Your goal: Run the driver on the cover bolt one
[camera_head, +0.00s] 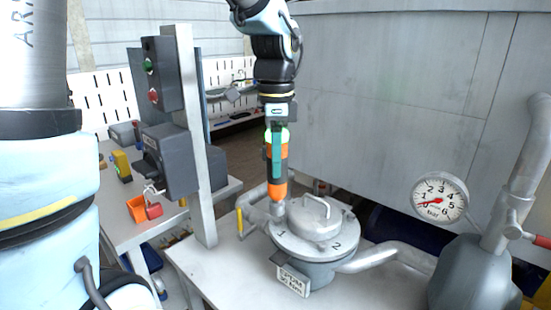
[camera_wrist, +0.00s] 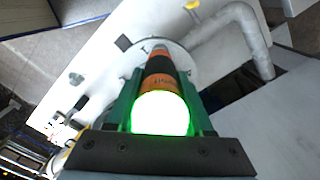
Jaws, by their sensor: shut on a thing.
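My gripper (camera_head: 276,140) is shut on an orange and black driver (camera_head: 277,187), which hangs upright with its nose down. In the wrist view, my gripper's green fingers (camera_wrist: 162,104) lie on both sides of the driver (camera_wrist: 163,80), and its near end glows green. The round grey cover (camera_head: 315,240) has a handle on top and the numbers 1 and 2 on its rim. The driver's nose is at the cover's back left edge, near the number 1. The bolt under the nose is hidden, so I cannot tell whether they touch.
A pressure gauge (camera_head: 439,200) and a grey vessel (camera_head: 475,275) with a red-handled valve stand at right. A post (camera_head: 194,140) with a control box rises at left. Pipes run beside the cover. A small sign (camera_head: 293,280) hangs at its front.

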